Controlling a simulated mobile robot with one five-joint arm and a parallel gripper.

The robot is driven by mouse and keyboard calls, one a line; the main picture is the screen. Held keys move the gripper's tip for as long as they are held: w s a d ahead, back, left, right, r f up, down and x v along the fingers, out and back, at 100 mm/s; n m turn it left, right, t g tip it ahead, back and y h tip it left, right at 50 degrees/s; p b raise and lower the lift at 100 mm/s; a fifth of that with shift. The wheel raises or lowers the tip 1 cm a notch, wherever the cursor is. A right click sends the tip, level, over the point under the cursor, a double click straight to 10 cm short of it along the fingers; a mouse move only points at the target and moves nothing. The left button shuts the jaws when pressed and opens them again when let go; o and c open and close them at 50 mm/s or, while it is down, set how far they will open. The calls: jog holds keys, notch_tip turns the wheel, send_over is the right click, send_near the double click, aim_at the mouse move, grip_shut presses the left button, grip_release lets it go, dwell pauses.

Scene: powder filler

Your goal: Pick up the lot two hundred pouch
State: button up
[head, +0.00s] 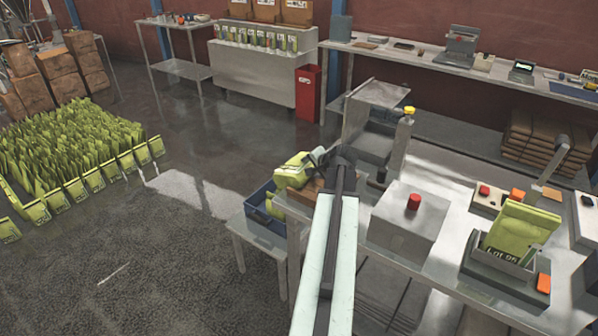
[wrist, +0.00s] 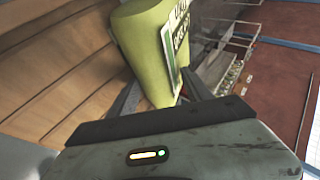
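A yellow-green pouch (head: 292,172) lies tilted at the table's left end, just left of my gripper (head: 322,157). In the wrist view the pouch (wrist: 147,45) stretches up out of the frame, with a white label on its right side. The label's print is turned and too blurred for me to read the lot number surely. My gripper's dark fingers (wrist: 160,92) are on either side of the pouch's near end, close against it. I cannot tell whether they press on it.
A blue bin (head: 262,215) with green stuff inside stands below the pouch. A grey box with a red button (head: 405,222) and a stand holding a "Lot 95" pouch (head: 520,236) are to the right.

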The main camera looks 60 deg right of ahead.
jog(key=c, duration=1)
jog(key=shift+c, duration=0.2)
